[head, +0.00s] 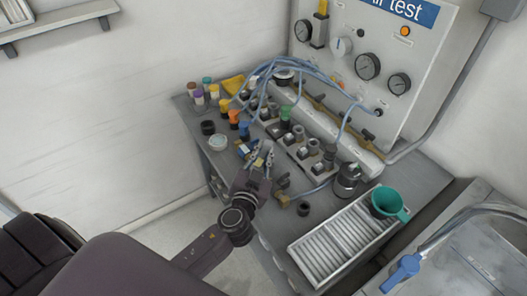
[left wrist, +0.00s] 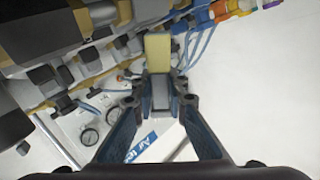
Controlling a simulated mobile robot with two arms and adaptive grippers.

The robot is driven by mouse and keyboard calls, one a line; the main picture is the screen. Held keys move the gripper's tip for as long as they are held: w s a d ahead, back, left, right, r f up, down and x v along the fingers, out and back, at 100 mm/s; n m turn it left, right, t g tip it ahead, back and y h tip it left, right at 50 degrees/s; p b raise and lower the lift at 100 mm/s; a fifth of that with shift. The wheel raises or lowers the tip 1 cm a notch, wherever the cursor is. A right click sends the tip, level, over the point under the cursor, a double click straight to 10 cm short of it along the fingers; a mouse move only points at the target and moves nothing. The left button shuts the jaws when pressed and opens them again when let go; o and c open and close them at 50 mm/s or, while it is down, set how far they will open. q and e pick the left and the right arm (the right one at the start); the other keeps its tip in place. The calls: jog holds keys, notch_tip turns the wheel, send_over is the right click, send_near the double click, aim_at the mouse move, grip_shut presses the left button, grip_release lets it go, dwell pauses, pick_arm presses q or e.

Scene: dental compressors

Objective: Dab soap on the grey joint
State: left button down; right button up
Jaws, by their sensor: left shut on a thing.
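My left gripper (head: 262,158) is shut on a dabber, whose grey handle (left wrist: 160,92) sits between the fingertips in the left wrist view. Its pale yellow block-shaped tip (left wrist: 158,50) points away from the gripper. In the head view the gripper is at the near side of the row of fittings on the bench. A grey-capped fitting (head: 329,154) stands in that row, right of the gripper; I cannot tell surely whether it is the grey joint. The dabber's tip appears apart from this fitting. My right gripper is not in view.
A green-capped fitting (head: 285,115) and orange one (head: 233,117) stand nearby, with blue hoses (head: 300,68) above. The gauge panel (head: 385,45) rises behind. A ribbed tray (head: 318,262) and green funnel (head: 388,203) are at right. Small capped bottles (head: 198,97) stand at the back left.

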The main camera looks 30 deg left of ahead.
pick_arm(q)
jog(key=shift+f+b, duration=0.4)
dwell(0.8)
jog(key=shift+s+f, duration=0.1)
dwell(0.9)
jog(key=shift+r+p, duration=2.6)
jog(key=shift+r, duration=1.05)
